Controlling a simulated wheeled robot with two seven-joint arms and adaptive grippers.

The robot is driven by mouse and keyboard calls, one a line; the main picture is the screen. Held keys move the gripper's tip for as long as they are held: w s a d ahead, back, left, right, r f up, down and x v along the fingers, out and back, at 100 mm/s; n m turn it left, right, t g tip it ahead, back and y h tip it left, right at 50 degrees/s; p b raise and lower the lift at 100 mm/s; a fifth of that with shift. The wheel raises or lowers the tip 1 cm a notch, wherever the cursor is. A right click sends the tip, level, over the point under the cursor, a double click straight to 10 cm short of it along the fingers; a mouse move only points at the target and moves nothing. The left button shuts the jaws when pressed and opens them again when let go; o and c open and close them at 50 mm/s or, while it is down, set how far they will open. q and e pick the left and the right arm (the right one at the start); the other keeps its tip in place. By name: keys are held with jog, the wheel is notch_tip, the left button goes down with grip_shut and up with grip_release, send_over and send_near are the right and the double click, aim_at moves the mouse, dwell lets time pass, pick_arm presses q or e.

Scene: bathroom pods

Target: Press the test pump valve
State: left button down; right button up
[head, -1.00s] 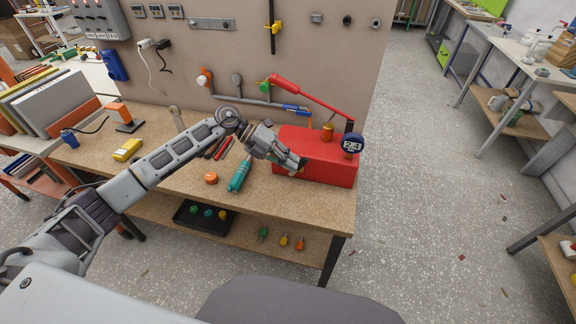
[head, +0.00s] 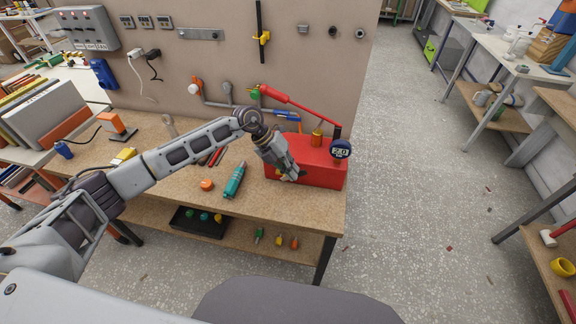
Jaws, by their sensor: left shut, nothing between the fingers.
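The test pump (head: 322,173) is a red box on the workbench, with a long red lever (head: 300,106) rising to the left and a brass fitting on top. A round blue gauge (head: 340,150) at its right end seems to read 2.0. A small yellowish part, possibly the valve (head: 278,171), shows on the pump's front at the left, partly hidden by my gripper. My left gripper (head: 293,177) is shut and empty, its fingertips pointing down at the pump's front face. I cannot tell whether it touches. My right gripper is out of view.
A teal bottle-shaped tool (head: 235,180) and an orange round piece (head: 207,185) lie on the bench (head: 275,208) left of the pump. Grey pipes and a panel (head: 330,65) stand behind.

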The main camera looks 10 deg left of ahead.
pick_arm(q)
jog(key=d+f+y, duration=0.1)
jog(key=y, duration=0.1)
jog(key=d+f+y+b, duration=0.1)
jog(key=y, duration=0.1)
jog(key=d+f+y+b, duration=0.1)
jog(key=y, duration=0.1)
jog(key=shift+d+f, duration=0.15)
jog(key=shift+d, duration=0.1)
dwell(0.4)
dwell(0.4)
